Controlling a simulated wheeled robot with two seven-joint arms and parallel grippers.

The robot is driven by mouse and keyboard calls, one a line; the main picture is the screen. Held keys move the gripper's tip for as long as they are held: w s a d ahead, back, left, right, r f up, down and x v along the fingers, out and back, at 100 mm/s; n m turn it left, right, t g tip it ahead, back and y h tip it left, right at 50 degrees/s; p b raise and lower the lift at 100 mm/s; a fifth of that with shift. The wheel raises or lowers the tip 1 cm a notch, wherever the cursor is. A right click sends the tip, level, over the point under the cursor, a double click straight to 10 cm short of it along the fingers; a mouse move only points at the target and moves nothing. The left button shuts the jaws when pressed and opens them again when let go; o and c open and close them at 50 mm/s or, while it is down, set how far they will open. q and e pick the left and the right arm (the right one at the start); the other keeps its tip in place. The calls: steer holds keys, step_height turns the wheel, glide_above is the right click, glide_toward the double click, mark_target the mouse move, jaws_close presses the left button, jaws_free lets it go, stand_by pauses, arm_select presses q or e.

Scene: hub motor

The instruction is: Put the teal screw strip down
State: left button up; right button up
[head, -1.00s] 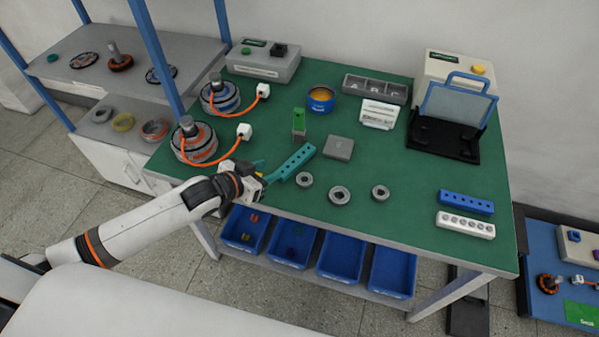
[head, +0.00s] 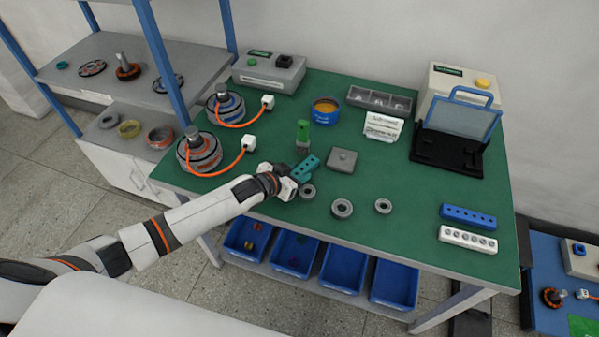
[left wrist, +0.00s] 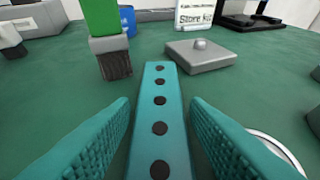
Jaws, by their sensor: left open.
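The teal screw strip (head: 307,167) lies on the green table, partly hidden by my left gripper in the head view. In the left wrist view the strip (left wrist: 160,110) runs lengthwise away from the camera, its row of dark holes facing up. My left gripper (head: 288,183) is low over the strip's near end. Its two teal fingers (left wrist: 160,140) stand apart, one on each side of the strip, with green table showing in the gaps. My right gripper is in neither view.
Hub motors with orange cables (head: 199,152) stand at left.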

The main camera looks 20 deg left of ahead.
mark_target(296, 174)
arm_select(q)
steer(key=c, duration=0.9)
steer(key=shift+r, duration=0.15)
step_height(296, 174, up, 10)
steer(key=s+r+n+y, duration=0.1)
steer(key=s+r, duration=0.2)
steer(key=s, duration=0.1)
steer(key=s+a+r+n+y, duration=0.1)
steer(key=s+r+n+y, duration=0.1)
steer(key=s+r, duration=0.2)
steer(key=s+r+n+t+y, duration=0.1)
steer(key=s+r+y, duration=0.1)
steer(key=s+r, duration=0.2)
steer(key=shift+s+a+n, duration=0.3)
steer(key=shift+s+n, duration=0.1)
